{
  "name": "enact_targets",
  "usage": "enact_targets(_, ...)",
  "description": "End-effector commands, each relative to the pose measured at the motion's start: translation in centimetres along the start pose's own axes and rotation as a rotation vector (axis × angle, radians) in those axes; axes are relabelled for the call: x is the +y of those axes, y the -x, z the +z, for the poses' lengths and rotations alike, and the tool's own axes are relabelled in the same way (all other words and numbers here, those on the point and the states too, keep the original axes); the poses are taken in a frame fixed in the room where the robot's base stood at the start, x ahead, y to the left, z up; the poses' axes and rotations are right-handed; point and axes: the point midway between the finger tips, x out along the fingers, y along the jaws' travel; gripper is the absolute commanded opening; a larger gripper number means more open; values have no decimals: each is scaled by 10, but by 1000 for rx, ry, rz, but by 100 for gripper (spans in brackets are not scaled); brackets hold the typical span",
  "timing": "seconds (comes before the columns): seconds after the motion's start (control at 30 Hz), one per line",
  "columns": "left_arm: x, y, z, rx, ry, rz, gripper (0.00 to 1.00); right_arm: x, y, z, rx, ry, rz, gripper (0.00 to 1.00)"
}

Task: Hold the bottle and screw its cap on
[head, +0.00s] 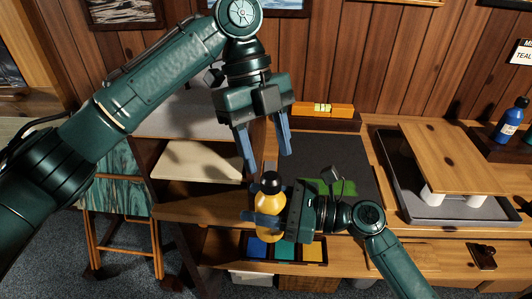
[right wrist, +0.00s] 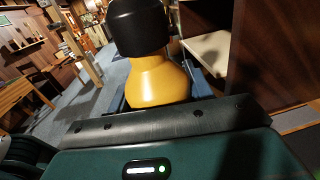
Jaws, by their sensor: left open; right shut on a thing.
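A yellow bottle (head: 268,208) stands upright in my right gripper (head: 264,218), whose blue fingers close around its body. A black cap (head: 269,182) sits on the bottle's top; how far it is screwed on cannot be told. In the right wrist view the bottle's yellow shoulder (right wrist: 157,80) and the black cap (right wrist: 138,27) show close up, the cap looking seated on the neck. My left gripper (head: 268,162) is open, pointing down, with its blue fingers spread just above the cap and nothing between them. The lower part of the bottle is partly hidden by the right gripper.
A dark mat (head: 325,155) with a green item lies on the wooden bench behind. A yellow-orange level (head: 325,110) stands at the back. A grey tray (head: 400,185) with a wooden board is at right, beside a blue bottle (head: 510,120). An open drawer (head: 215,243) is below.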

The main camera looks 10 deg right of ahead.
Motion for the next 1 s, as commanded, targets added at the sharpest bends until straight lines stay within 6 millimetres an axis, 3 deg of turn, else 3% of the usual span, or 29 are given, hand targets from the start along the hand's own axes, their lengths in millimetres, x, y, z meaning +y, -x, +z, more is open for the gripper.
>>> enact_targets(0.23,0,0,0,-5,22,0,50,0,0,1,-2,1,0,0)
enact_targets(0.37,-1,2,-2,-31,137,-2,50,0,0,1,-2,1,0,0)
enact_targets(1.0,-3,18,-20,-221,1396,-194,50,0,0,1,-2,1,0,0)
